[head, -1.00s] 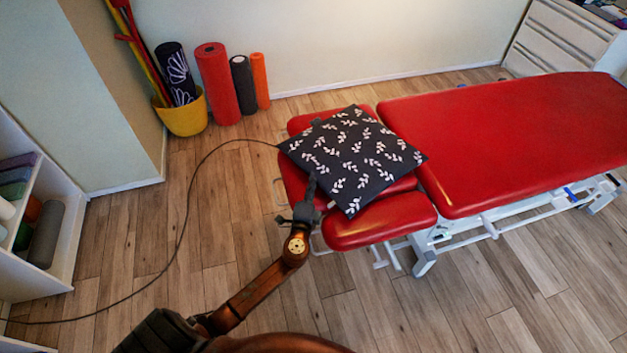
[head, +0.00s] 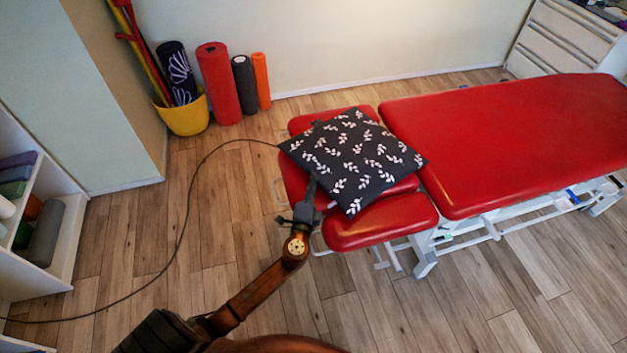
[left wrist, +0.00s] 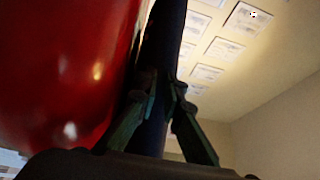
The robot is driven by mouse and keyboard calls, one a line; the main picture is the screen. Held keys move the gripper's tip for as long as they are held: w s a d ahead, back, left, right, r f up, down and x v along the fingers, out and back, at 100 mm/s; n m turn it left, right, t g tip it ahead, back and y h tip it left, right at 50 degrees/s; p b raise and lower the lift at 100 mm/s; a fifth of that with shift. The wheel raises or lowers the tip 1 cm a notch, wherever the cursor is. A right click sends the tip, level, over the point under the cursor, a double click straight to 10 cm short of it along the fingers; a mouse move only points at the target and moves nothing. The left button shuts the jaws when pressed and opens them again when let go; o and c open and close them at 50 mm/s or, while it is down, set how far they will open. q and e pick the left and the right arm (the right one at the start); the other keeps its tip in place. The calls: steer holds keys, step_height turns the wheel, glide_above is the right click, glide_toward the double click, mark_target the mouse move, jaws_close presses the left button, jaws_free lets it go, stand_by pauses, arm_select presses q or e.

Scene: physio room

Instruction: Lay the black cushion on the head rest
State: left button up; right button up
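The black cushion (head: 365,153) has white leaf sprigs. In the head view it lies across the red head rest (head: 378,222) at the left end of the treatment table, covering its middle and reaching close to the table's main pad. My left gripper (head: 311,187) is at the cushion's near left edge. In the left wrist view the fingers of the left gripper (left wrist: 164,88) close in from both sides on the dark cushion edge (left wrist: 162,50), with the red padding (left wrist: 65,70) close on the left. The right gripper is not in view.
The red main pad (head: 510,130) extends right. A dark cable (head: 187,220) crosses the floor to the head rest. A yellow bucket (head: 183,118) and upright rolls, including a red roll (head: 217,85), stand by the wall. A shelf (head: 62,235) stands left.

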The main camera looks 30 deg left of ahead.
arm_select(q)
steer(key=shift+s+d+f, duration=0.1)
steer(key=shift+d+f, duration=0.05)
steer(key=shift+f, duration=0.6)
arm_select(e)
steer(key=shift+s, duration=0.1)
arm_select(q)
steer(key=shift+s+r+p, duration=0.2)
steer(key=shift+r+p, duration=0.35)
steer(key=shift+p, duration=0.3)
steer(key=v, duration=1.1)
steer(key=shift+r, duration=0.35)
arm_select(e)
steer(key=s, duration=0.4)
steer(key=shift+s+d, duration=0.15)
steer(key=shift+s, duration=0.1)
arm_select(q)
steer(key=shift+s, duration=0.15)
